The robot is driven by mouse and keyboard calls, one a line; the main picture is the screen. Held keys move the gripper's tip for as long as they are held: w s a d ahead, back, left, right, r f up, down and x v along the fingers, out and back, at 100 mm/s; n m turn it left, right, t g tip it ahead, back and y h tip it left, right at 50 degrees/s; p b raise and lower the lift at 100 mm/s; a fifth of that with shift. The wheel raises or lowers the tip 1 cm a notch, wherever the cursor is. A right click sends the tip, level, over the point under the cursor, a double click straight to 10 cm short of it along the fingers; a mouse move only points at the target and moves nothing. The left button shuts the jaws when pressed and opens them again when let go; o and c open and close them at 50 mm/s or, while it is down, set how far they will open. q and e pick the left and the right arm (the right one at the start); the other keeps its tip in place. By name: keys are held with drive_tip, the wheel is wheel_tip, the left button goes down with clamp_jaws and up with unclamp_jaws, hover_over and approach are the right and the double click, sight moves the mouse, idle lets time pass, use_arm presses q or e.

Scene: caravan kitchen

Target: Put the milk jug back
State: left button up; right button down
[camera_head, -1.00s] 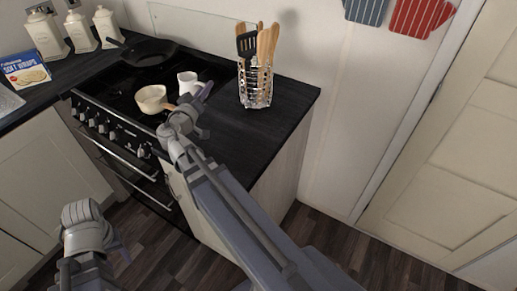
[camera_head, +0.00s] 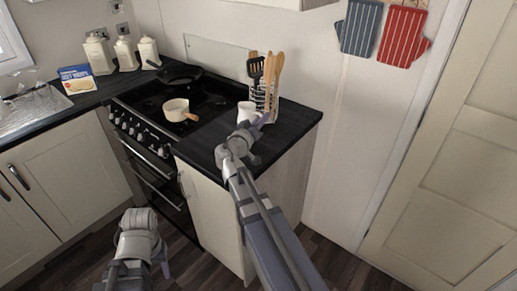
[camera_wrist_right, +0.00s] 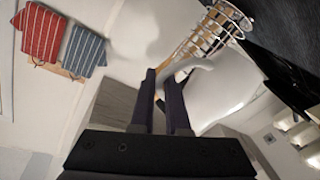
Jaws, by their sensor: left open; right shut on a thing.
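The white milk jug (camera_head: 245,111) is over the dark worktop right of the hob, just in front of the utensil rack. My right gripper (camera_head: 264,120) is at its right side. In the right wrist view, my right gripper (camera_wrist_right: 168,98) is shut on the handle of the milk jug (camera_wrist_right: 228,90). The arm hides the jug's base in the head view, so I cannot tell if it touches the worktop. My left gripper (camera_head: 164,262) is low in front of the cabinets, open and empty, mostly hidden behind its wrist.
A wire utensil rack (camera_head: 263,96) stands close behind the jug. A cream saucepan (camera_head: 176,108) and a black frying pan (camera_head: 181,74) sit on the hob. Several canisters (camera_head: 124,54) stand at the back left. The worktop's right end (camera_head: 298,120) is clear.

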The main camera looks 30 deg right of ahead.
wheel_tip(320, 180, down, 6)
drive_tip(key=b, duration=0.5)
drive_tip(key=shift+r, duration=0.15)
wheel_tip(320, 180, down, 4)
drive_tip(key=b, duration=0.4)
drive_tip(key=shift+r, duration=0.1)
drive_tip(key=c, duration=0.9)
unclamp_jaws()
